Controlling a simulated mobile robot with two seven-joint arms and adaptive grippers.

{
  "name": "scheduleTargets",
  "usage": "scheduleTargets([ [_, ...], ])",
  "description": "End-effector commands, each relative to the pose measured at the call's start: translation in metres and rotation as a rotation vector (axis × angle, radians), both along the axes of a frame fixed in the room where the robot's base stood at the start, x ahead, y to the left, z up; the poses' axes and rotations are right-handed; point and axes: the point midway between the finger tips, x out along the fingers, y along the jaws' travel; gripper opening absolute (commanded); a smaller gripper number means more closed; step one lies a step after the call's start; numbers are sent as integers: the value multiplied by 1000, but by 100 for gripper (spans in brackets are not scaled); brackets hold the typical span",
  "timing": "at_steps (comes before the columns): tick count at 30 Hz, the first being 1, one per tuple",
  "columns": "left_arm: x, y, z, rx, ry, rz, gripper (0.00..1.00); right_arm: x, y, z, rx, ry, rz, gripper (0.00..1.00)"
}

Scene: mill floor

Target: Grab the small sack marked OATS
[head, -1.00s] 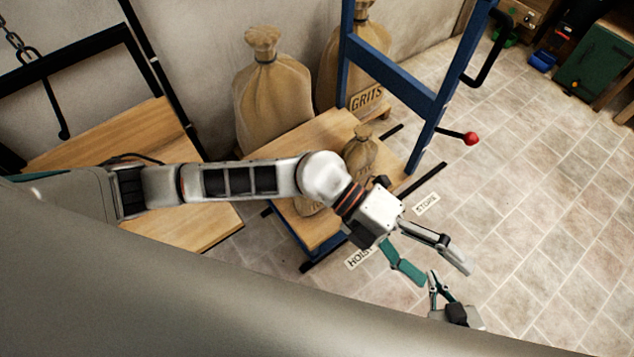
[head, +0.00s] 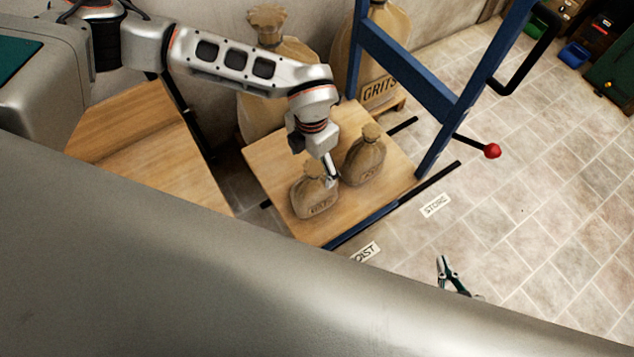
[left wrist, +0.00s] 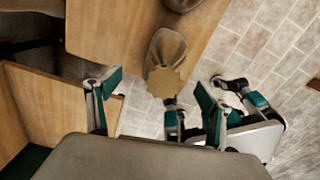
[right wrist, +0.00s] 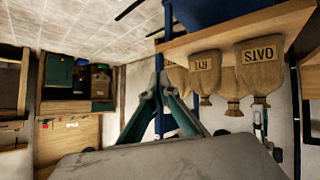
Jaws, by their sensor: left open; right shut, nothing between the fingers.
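The small OATS sack (right wrist: 260,65) hangs inverted in the right wrist view, its label readable. In the head view it is the left of two small sacks (head: 313,200) on the wooden platform (head: 270,165); its label is blurred there. My left gripper (head: 328,178) is open just above its tied neck. In the left wrist view a sack neck (left wrist: 163,82) shows between and beyond the open fingers, with no grip on it. My right gripper (head: 446,268) is shut and empty, apart from the sacks, over the floor at the front right.
A second small sack (head: 365,157), its label seemingly RYE (right wrist: 205,70), stands close to the right of OATS. A large GRITS sack (head: 375,60) and another large sack stand behind. A blue frame (head: 415,75) with a red-knobbed lever (head: 491,150) rises at the right.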

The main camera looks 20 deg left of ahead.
Motion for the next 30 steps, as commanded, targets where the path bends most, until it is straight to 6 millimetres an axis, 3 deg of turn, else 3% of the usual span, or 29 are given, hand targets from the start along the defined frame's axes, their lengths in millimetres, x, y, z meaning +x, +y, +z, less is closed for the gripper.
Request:
scheduleTargets([
  [1,-3,0,-10,1,8,0,80,-5,0,-6,1,11,1,0],
  [6,-2,-1,-24,0,6,-2,80,-13,2,-12,1,28,7,0],
  [16,-4,-5,-67,0,9,-1,80,-15,7,-15,8,27,20,0],
  [25,-1,-5,-70,-2,1,-1,80,-2,10,-2,15,-6,23,0],
  [30,-1,-5,-70,-1,2,0,36,-2,9,-2,13,-4,21,0],
])
